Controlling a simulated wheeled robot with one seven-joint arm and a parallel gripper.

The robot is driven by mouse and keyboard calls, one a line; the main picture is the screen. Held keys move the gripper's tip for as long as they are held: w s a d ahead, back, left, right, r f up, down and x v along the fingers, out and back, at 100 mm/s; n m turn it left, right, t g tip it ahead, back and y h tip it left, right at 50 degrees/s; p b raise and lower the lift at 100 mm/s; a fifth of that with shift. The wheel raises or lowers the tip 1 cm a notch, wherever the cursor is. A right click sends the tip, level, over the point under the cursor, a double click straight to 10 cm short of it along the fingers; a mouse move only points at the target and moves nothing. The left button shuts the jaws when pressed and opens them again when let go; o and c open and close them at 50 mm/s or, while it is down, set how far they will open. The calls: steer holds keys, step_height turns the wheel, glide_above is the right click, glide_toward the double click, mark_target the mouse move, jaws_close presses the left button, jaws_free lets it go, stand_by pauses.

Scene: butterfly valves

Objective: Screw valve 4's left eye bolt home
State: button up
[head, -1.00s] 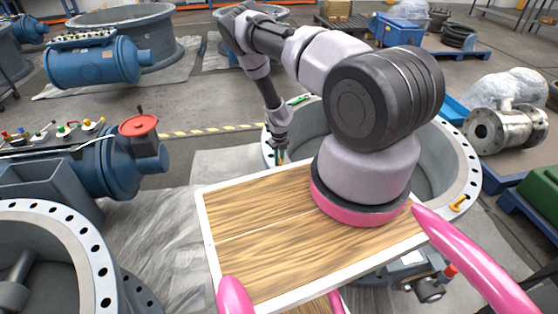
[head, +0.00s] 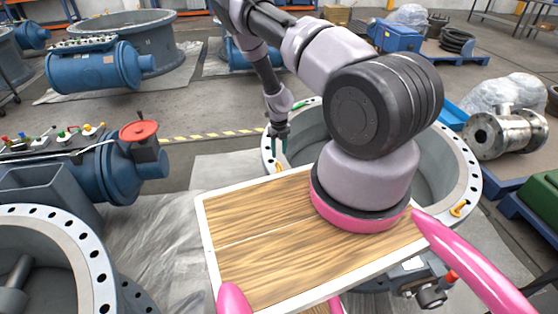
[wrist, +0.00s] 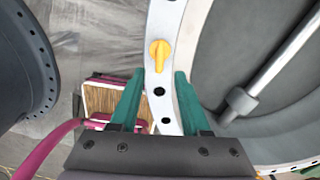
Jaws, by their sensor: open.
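The valve's big grey ring with its pale drilled flange (head: 470,180) stands beyond my wooden deck. Its left eye bolt (head: 279,167) is yellow and shows small at the flange's left side, just past the deck edge. In the wrist view the yellow eye bolt (wrist: 159,56) stands in the flange, its head seen from above; how deep it sits cannot be told. My gripper (head: 278,150) is above the bolt. In the wrist view my gripper (wrist: 159,75) has its green fingers spread apart and empty, with the bolt ahead between their lines, not touched.
Another yellow eye bolt (head: 459,208) is on the flange's right side. A shaft (wrist: 275,75) crosses the bore inside the ring. Another grey flanged valve (head: 75,235) stands at lower left, near a blue actuator (head: 120,170) with a red handwheel. Plastic-covered floor lies between.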

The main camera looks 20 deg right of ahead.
steer(key=shift+r, duration=1.35)
steer(key=a+r+n+t+y, duration=0.1)
steer(key=a+r+n, duration=0.25)
steer(key=r, duration=0.95)
steer(key=a+r+n+t+y, duration=0.1)
steer(key=a+r+n, duration=0.3)
steer(key=r, duration=0.9)
steer(key=a+r+n+t+y, duration=0.15)
steer(key=r+n, duration=0.45)
steer(key=r, duration=0.7)
steer(key=s+a+r+n+t, duration=0.1)
steer(key=s+a+r+n, duration=0.1)
steer(key=s+r+n, duration=0.95)
steer(key=s+r+n+t, duration=0.1)
steer(key=s+r+n, duration=0.1)
steer(key=s+r, duration=0.3)
steer(key=s+d+r+n+t+h, duration=0.1)
steer(key=s+r+n, duration=0.2)
steer(key=s, duration=0.8)
steer(key=shift+s+d+r+n+t, duration=0.2)
steer(key=shift+s+r+n+t, duration=0.15)
steer(key=shift+r, duration=0.7)
